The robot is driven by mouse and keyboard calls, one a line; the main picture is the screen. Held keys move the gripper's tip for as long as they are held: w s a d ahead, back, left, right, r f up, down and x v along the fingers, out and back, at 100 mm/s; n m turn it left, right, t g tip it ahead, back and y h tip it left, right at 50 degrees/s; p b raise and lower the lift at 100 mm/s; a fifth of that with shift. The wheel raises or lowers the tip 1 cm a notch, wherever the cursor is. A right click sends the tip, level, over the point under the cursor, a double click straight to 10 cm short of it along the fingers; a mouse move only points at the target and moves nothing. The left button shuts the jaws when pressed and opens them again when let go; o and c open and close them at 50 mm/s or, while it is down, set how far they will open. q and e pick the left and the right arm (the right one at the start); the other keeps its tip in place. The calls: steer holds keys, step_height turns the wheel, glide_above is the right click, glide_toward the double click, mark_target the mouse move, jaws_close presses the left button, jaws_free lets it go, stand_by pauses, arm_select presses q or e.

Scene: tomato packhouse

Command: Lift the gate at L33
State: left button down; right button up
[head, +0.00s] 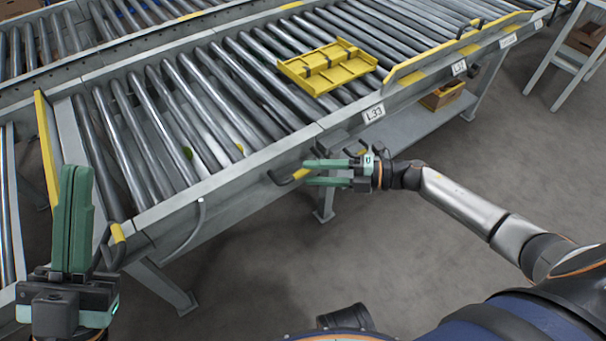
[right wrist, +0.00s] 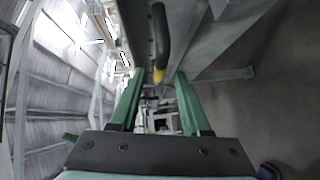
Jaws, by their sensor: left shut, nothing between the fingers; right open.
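The L33 label (head: 374,113) is on the conveyor's near side rail. Left of it, a black lever with a yellow end (head: 284,180) sticks out from the rail; it also shows in the right wrist view (right wrist: 159,42). My right gripper (head: 304,173) is open at this lever, with its yellow part between or just beyond the fingertips; I cannot tell whether they touch. A flat yellow frame-like piece (head: 327,66) lies on the rollers behind the label; I cannot tell whether it is the gate. My left gripper (head: 76,170) is shut and empty, at the lower left, pointing up.
The roller conveyor (head: 258,170) crosses the view. A long yellow plate (head: 440,55) edges its right part near another label (head: 459,67). A grey bent rod (head: 200,215) and a yellow-ended lever (head: 118,232) are further left.

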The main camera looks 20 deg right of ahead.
mark_target(307, 172)
steer(key=shift+x, duration=1.65)
jaws_close()
